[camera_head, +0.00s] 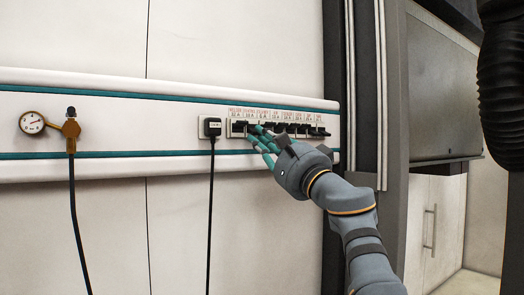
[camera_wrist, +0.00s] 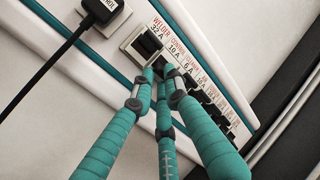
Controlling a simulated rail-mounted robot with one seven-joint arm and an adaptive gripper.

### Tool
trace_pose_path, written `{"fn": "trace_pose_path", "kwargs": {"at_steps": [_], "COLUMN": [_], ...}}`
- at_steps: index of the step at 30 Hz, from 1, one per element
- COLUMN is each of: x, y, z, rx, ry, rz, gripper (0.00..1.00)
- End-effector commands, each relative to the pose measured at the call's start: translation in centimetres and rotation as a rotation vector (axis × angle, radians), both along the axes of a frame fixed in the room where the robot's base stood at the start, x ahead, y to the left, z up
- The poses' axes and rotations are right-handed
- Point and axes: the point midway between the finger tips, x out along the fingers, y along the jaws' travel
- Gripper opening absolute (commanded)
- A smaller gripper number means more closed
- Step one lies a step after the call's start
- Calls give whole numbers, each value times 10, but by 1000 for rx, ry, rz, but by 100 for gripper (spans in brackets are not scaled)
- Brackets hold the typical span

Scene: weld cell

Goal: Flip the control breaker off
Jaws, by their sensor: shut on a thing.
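The breaker row (camera_head: 283,130) sits in the wall rail, with a printed label above each switch. In the wrist view the labels read WELDER 32 A, then CONTROL 10 A, then a 6 A one. The control breaker (camera_wrist: 159,62) is the second from the left; the fingertips hide part of it. My gripper (camera_head: 259,137) has teal fingers and reaches in from the lower right. In the wrist view my gripper (camera_wrist: 160,74) has its fingertips close together at the control breaker's switch, shut on it. The switch's position is too hidden to tell.
The welder breaker (camera_wrist: 147,43) is close on the left, and several other dark switches (camera_wrist: 205,95) follow on the right. A black plug (camera_head: 212,127) with a hanging cable is left of the row. A gauge (camera_head: 32,123) with a hose is further left. A dark post (camera_head: 336,80) stands right.

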Motion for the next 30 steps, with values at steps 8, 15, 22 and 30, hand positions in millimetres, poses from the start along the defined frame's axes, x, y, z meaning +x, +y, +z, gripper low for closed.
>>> {"fn": "trace_pose_path", "kwargs": {"at_steps": [8,15,22,30], "x": [0,1,0,0], "y": [0,0,0,0], "z": [0,0,0,0], "rx": [5,4,4,4], "ry": [-5,-5,-5,-5], "rz": [-1,-1,0,0], "gripper": [0,17,31,32]}}
